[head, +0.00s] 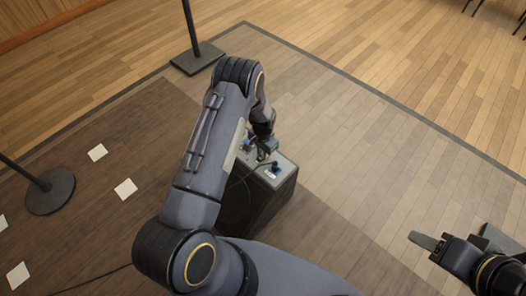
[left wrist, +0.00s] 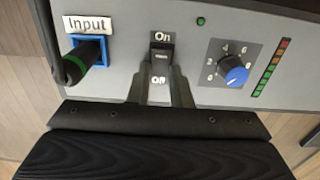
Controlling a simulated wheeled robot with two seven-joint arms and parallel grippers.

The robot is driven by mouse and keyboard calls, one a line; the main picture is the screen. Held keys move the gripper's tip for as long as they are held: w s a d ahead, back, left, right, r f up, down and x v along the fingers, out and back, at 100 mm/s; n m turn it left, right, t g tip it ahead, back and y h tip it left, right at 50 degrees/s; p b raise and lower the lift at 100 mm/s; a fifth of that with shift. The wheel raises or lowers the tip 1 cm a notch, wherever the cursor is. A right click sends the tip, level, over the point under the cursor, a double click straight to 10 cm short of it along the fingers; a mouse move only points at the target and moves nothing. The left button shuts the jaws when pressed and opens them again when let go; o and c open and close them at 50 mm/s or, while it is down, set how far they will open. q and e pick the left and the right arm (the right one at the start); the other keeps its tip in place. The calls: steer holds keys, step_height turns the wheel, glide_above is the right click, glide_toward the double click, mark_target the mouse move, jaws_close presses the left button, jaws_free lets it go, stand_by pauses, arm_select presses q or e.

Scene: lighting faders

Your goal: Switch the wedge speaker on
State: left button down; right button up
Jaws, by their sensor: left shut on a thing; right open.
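The wedge speaker (head: 256,212) stands on the dark floor, partly hidden behind my left arm in the head view. In the left wrist view its grey panel (left wrist: 120,85) carries a black rocker switch (left wrist: 161,56) with "On" above and "Off" below. My left gripper (left wrist: 164,88) is at the switch, its two fingers either side of the "Off" label, and it is shut on the switch. The rocker's tilt is hard to tell. A small green lamp (left wrist: 200,21) sits right of the switch. My right gripper (head: 440,243) is open and empty, well right of the speaker.
A black cable plug sits in the blue Input socket (left wrist: 88,48), left of the switch. A blue knob (left wrist: 235,74) and a level meter (left wrist: 270,68) are on the right. Two stands have bases (head: 197,58) and (head: 50,190) on the floor. The floor right of the speaker is clear.

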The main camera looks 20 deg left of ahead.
mark_target(259, 159)
arm_select(q)
steer(key=shift+s+a+t, duration=0.1)
steer(key=shift+s+t, duration=0.1)
steer(key=shift+t, duration=0.3)
steer(key=shift+s+a+t+h+b, duration=0.1)
steer(key=shift+s+t+h+b, duration=0.05)
steer(key=shift+t+h+b, duration=0.3)
steer(key=shift+t, duration=0.45)
steer(key=c, duration=1.3)
jaws_free()
steer(key=shift+r, duration=0.2)
steer(key=p+v, duration=0.2)
steer(key=v, duration=0.4)
steer(key=shift+r, duration=0.15)
steer(key=shift+s+r, duration=0.25)
steer(key=shift+r, duration=0.35)
